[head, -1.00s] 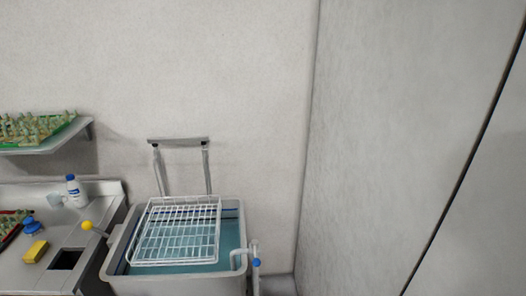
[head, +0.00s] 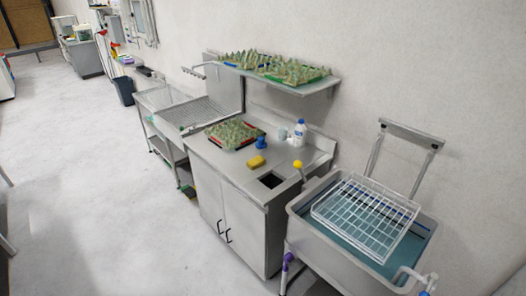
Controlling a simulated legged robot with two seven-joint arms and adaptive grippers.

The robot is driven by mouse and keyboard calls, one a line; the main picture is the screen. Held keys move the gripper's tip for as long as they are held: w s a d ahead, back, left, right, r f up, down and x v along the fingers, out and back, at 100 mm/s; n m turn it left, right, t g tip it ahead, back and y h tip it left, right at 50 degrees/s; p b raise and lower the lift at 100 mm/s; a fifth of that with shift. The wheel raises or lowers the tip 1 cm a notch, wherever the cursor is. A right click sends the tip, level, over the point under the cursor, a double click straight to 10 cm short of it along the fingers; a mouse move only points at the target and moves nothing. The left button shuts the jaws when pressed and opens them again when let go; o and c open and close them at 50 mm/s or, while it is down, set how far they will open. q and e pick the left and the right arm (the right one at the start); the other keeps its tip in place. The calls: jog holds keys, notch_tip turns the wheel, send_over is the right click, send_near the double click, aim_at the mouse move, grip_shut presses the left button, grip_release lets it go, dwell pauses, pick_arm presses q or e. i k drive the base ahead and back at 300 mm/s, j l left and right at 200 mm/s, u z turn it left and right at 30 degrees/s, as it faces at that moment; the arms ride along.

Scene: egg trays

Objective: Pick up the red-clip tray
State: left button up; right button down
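The red-clip tray (head: 234,134) is a greenish, bumpy egg tray with red along its edges. It lies flat on the steel counter (head: 215,158), toward the far-left part of the top. Neither of my grippers shows in the head view.
A yellow sponge (head: 257,162), a blue object (head: 261,143) and a white bottle (head: 300,131) are on the counter. A water basin (head: 298,206) with a white wire rack stands at right. Open floor (head: 110,190) lies at left.

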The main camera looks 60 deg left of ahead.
aim_at(235, 133)
jog(key=u, duration=2.3)
jog(key=i+j+u, duration=0.15)
jog(key=u, duration=0.2)
jog(key=i+j+u, duration=0.1)
jog(key=i+u, duration=0.25)
jog(key=i+j+u, duration=0.1)
jog(key=u, duration=0.3)
jog(key=i, duration=2.25)
jog(key=i+z, duration=0.15)
jog(key=i, duration=0.45)
jog(key=i+j+z, duration=0.15)
jog(key=i, duration=0.45)
jog(key=i+j+z, duration=0.15)
jog(key=i, duration=0.45)
